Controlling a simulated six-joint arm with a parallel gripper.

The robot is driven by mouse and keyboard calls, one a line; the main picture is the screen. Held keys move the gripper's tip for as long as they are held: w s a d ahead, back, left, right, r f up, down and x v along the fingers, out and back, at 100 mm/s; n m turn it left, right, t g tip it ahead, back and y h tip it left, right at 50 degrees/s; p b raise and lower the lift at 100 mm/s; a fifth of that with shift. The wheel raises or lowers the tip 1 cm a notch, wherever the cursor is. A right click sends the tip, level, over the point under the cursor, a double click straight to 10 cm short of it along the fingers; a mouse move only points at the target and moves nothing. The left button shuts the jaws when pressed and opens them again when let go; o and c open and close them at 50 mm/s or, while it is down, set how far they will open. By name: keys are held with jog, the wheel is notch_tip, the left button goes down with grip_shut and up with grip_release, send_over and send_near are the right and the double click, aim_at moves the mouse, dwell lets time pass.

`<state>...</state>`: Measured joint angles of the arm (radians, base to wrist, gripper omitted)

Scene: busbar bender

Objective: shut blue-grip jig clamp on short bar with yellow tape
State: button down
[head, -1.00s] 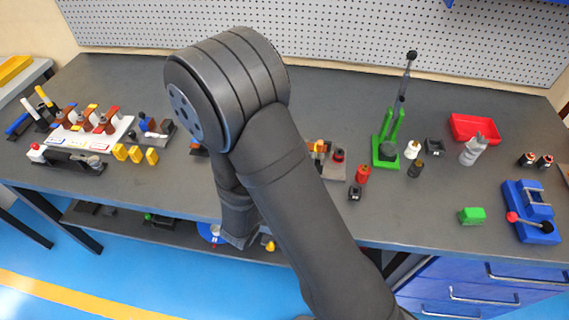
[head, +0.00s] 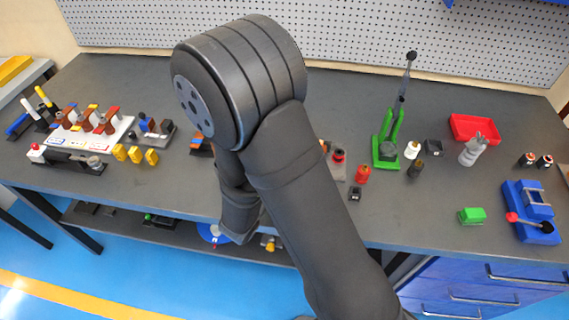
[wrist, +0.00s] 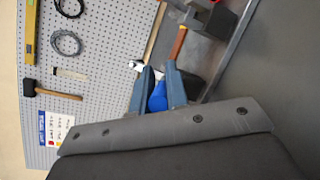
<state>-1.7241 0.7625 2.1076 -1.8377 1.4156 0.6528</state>
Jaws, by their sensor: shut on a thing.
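My gripper (wrist: 158,88) shows in the wrist view, its two blue-grey fingers closed around a bright blue grip (wrist: 157,98). The grip appears to be the jig clamp's handle; most of it is hidden by the fingers and gripper body. A copper-coloured bar (wrist: 178,42) shows just beyond the fingertips, beside a dark block (wrist: 208,20). In the head view my arm hides the gripper and most of the jig area. Whether the clamp is open or closed cannot be told.
Yellow blocks (head: 136,154) and a white rack (head: 75,134) stand left.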

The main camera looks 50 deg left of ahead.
jog(key=shift+w+a+r+n+g+h, duration=0.2)
jog(key=shift+r+g+h, duration=0.2)
jog(key=shift+g, duration=0.2)
jog(key=shift+w+a+r+n+g+h, duration=0.1)
jog(key=shift+r+n+g+h, duration=0.1)
jog(key=shift+r+g+h, duration=0.3)
jog(key=shift+w+a+r+n+g+h, duration=0.35)
jog(key=shift+g+h, duration=0.4)
jog(key=shift+g, duration=0.3)
jog(key=shift+w+a+r+n+g+h, duration=0.25)
jog(key=shift+w+a+g+h, duration=0.35)
jog(key=shift+g, duration=0.5)
jog(key=shift+w+a+r+n+g+h, duration=0.2)
jog(key=shift+a+r+n+g+h, duration=0.1)
jog(key=shift+g+h, duration=0.65)
jog(key=shift+w+r, duration=0.1)
jog(key=c, duration=1.4)
grip_release()
jog(key=v, duration=1.7)
jog(key=shift+r, duration=0.25)
jog(key=shift+w+f, duration=0.1)
